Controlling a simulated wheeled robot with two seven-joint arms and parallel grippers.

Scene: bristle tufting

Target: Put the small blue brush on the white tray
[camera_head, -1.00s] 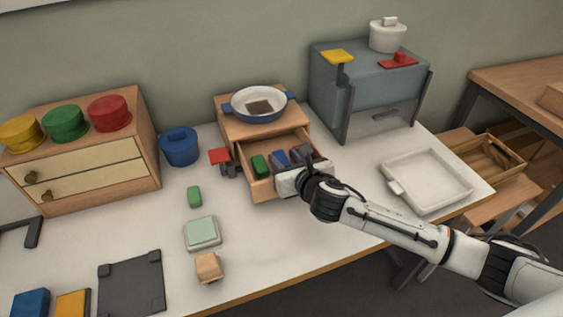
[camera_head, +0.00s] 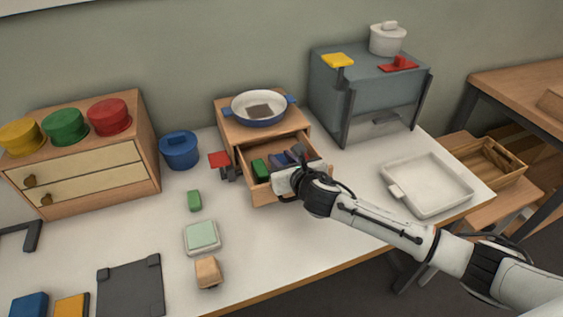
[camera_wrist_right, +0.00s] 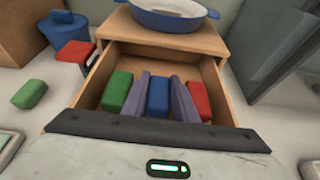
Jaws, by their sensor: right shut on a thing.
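The small blue brush (camera_wrist_right: 158,98) is a blue block between the two grey-purple fingers of my right gripper (camera_wrist_right: 157,80), inside the open drawer. My right gripper also shows in the head view (camera_head: 286,160), reaching over the drawer front, shut on the blue brush. I cannot tell whether the brush is lifted off the drawer floor. A green block (camera_wrist_right: 117,91) lies to its left and a red block (camera_wrist_right: 198,100) to its right. The white tray (camera_head: 428,183) lies empty at the right of the table. My left gripper is not in view.
The wooden drawer box (camera_head: 225,125) carries a blue-rimmed pan (camera_head: 262,100). A grey oven-like box (camera_head: 365,80) stands at the back right. A blue pot (camera_head: 180,150) and a red-topped object (camera_head: 219,159) stand left of the drawer. The table between drawer and tray is clear beneath my arm.

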